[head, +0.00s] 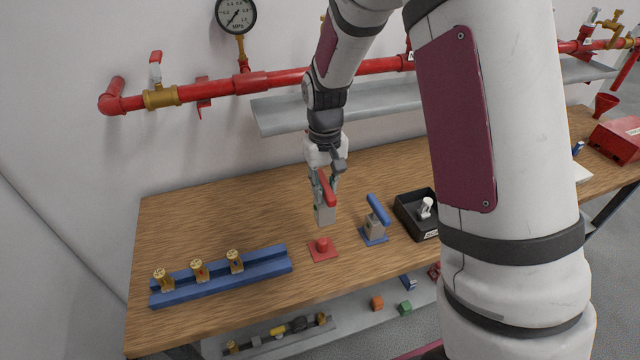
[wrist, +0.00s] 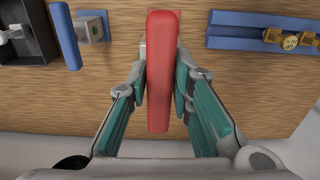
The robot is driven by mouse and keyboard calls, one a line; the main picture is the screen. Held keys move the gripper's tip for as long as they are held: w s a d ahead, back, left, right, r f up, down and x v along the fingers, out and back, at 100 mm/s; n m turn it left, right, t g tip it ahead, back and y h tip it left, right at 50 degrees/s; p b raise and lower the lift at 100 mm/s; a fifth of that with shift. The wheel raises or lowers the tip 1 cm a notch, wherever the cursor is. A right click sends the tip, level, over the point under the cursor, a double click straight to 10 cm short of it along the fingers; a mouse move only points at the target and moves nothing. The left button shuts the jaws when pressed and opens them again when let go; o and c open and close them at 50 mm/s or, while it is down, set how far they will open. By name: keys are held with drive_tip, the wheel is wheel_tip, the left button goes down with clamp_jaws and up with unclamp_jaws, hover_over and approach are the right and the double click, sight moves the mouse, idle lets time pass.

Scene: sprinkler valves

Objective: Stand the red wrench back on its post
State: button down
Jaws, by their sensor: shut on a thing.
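The red wrench (head: 327,188) has a red bar handle and a grey block below it. My gripper (head: 324,180) is shut on it and holds it upright above the table. In the wrist view the red handle (wrist: 160,70) lies between the two fingers of my gripper (wrist: 161,88) and hides most of what is beneath. The red post (head: 323,245), a short peg on a square red base, stands on the table just below the wrench. A gap shows between the grey block and the peg in the head view.
A blue wrench (head: 377,212) stands on its blue base right of the red post. A black tray (head: 404,222) with a white part is further right. A blue rack (head: 220,282) with brass valves lies front left. A red pipe (head: 275,79) and grey shelf (head: 300,112) run behind.

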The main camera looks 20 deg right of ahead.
drive_tip(key=shift+s+a, duration=0.2)
drive_tip(key=shift+a, duration=0.1)
wheel_tip(320, 180, down, 7)
drive_tip(key=b, duration=0.1)
drive_tip(key=shift+b, duration=0.4)
idle(0.4)
drive_tip(key=shift+f+b, duration=0.8)
drive_tip(key=shift+f, duration=1.95)
idle(1.6)
drive_tip(key=c, duration=1.3)
unclamp_jaws()
drive_tip(key=shift+c, duration=0.2)
wheel_tip(320, 180, up, 12)
